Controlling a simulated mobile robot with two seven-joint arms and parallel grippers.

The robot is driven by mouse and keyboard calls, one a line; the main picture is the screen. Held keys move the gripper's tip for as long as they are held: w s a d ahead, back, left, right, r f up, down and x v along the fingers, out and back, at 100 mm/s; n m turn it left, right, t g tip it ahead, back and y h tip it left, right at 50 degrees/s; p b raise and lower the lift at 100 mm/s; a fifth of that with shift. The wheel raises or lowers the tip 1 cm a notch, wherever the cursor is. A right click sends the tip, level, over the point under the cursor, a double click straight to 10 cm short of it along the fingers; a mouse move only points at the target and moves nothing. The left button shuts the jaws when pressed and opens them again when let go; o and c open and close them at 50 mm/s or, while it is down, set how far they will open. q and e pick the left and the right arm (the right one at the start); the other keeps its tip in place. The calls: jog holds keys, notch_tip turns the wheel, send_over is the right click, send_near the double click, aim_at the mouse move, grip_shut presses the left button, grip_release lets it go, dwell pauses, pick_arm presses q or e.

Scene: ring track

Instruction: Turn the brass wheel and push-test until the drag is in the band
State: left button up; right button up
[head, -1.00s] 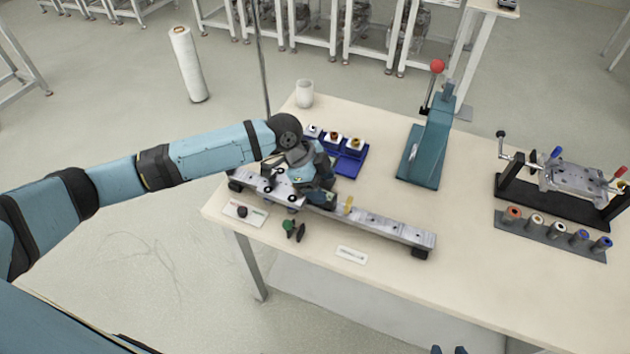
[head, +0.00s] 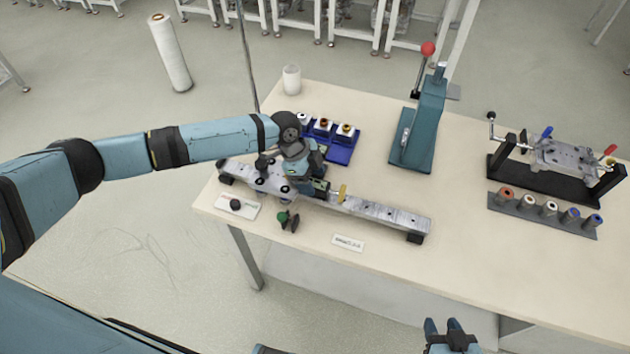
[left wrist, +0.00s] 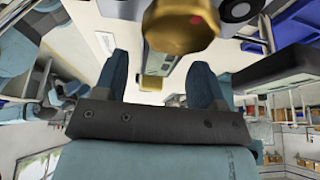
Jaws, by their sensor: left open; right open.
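The steel rail (head: 385,213) lies along the bench's front left, with a plate-like carriage (head: 268,178) on its left part. A small upright brass piece (head: 341,193) stands on the rail. My left gripper (head: 322,187) is over the rail just left of that piece, partly hidden by its own wrist. In the left wrist view its two fingers (left wrist: 160,80) are apart, with a brass part (left wrist: 152,86) seen between them. A larger round brass wheel (left wrist: 180,27) with a red dot is above, beyond the fingers. My right gripper (head: 449,332) is open and empty at the bottom edge.
A blue tray (head: 340,155) with several small parts stands behind the rail. A green knobbed part (head: 287,219) and a label card (head: 348,243) lie in front. A teal press (head: 420,125), a clamp fixture (head: 560,160) and a roller rack (head: 545,214) stand right. The front middle is clear.

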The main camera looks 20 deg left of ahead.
pick_arm(q)
jog(key=shift+x, duration=1.15)
grip_shut()
jog(key=d, duration=1.8)
jog(key=shift+s+d, duration=0.15)
jog(key=shift+s, duration=0.25)
jog(key=shift+r, duration=0.1)
grip_release()
